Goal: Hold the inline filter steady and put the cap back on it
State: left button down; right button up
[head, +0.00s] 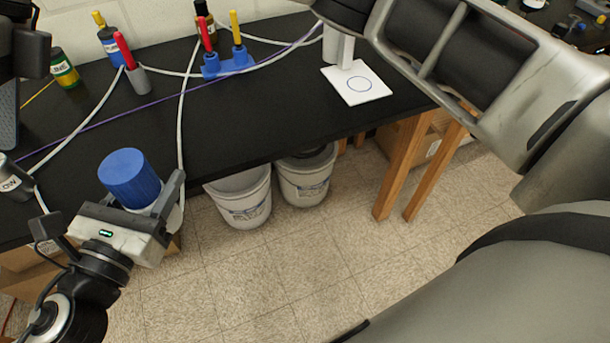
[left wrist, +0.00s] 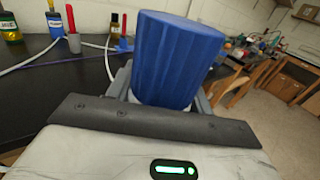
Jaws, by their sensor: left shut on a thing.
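A blue ribbed cap (head: 130,178) sits upright on top of a white body, which I take for the inline filter (head: 152,207). Only a narrow white band of that body shows below the cap; the rest is hidden by my gripper. My left gripper (head: 160,212) is shut around it near the table's front edge. In the left wrist view the blue cap (left wrist: 178,62) stands above the fingers, and the white band (left wrist: 160,104) shows under it. I cannot tell how firmly the cap is seated. My right arm fills the upper right; its gripper is not in view.
White hoses (head: 181,120) run across the black table (head: 265,110), one passing behind my left gripper. Bottles, a blue holder (head: 228,66) with red and yellow handles, and a grey holder (head: 138,78) stand at the back. Buckets (head: 242,205) stand below.

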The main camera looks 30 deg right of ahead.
jog(key=w+a+m+y, duration=0.4)
jog(key=w+m+y, duration=0.2)
jog(key=m+y, duration=0.5)
jog(key=w+d+f+m+t, duration=1.1)
jog(key=m+t, duration=0.6)
jog(key=m, duration=0.3)
jog(key=s+d+f+m+t+h, duration=0.1)
jog(key=s+d+f+m+h, duration=0.3)
jog(key=d+f+m+h, duration=0.45)
jog(key=s+d+f+m+t+h, duration=0.1)
jog(key=s+d+f+m+h, duration=0.4)
jog(key=f, duration=0.6)
jog(key=s+d+f+m+g, duration=0.2)
jog(key=s+d+f+m, duration=0.1)
jog(key=s, duration=0.4)
jog(key=s+d+f+m+g+h, duration=0.1)
jog(key=s+d+f+m+g, duration=0.1)
jog(key=s+d+f, duration=0.3)
notch_tip(320, 180, down, 3)
jog(key=s+m, duration=0.1)
jog(key=s, duration=0.2)
jog(key=shift+d+f+m+g, duration=0.2)
jog(key=shift+d+m+g, duration=0.05)
jog(key=shift+m+g, duration=0.1)
